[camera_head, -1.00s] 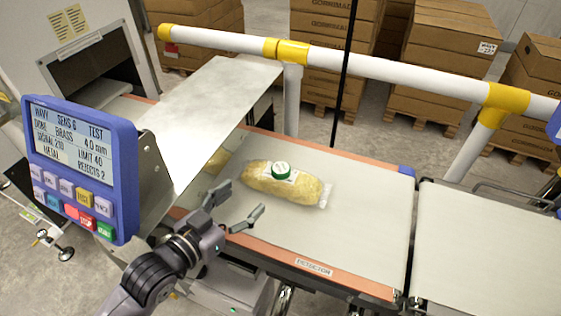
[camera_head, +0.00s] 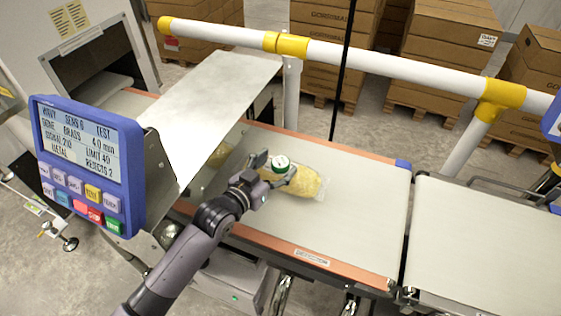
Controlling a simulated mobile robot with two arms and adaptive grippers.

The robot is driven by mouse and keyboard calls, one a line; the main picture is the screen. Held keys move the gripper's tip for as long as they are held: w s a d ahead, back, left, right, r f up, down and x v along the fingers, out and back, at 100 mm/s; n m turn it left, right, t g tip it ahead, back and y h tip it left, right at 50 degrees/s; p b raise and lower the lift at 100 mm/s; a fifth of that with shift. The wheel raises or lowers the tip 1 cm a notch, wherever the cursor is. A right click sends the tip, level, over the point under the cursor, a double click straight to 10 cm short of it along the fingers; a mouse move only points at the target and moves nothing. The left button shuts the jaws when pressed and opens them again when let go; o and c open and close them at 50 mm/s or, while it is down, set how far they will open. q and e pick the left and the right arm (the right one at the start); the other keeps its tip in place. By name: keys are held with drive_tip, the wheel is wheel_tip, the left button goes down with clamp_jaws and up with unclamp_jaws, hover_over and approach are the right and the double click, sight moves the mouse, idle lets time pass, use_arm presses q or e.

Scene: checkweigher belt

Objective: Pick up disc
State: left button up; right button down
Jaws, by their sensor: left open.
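The disc (camera_head: 281,161) is small and round, with a white top and a green side. It sits on top of a clear bag of yellow food (camera_head: 303,183) lying on the belt. My left gripper (camera_head: 275,170) is open at the disc, one finger on its left side and the other at its right front. I cannot tell whether the fingers touch it. The gripper hides the left part of the bag. My right gripper is out of view.
The pale belt (camera_head: 345,225) has free room right of the bag, and a second belt (camera_head: 480,245) continues beyond a gap. A blue display panel (camera_head: 85,160) stands at left. A metal sheet (camera_head: 210,105) and a white-yellow rail (camera_head: 370,62) lie behind. Stacked boxes (camera_head: 440,55) stand further back.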

use_arm(q)
drive_tip(key=shift+w+d+f, duration=0.1)
drive_tip(key=shift+w+d, duration=0.2)
drive_tip(key=shift+w, duration=0.05)
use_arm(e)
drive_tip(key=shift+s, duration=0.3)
use_arm(q)
drive_tip(key=shift+c, duration=0.5)
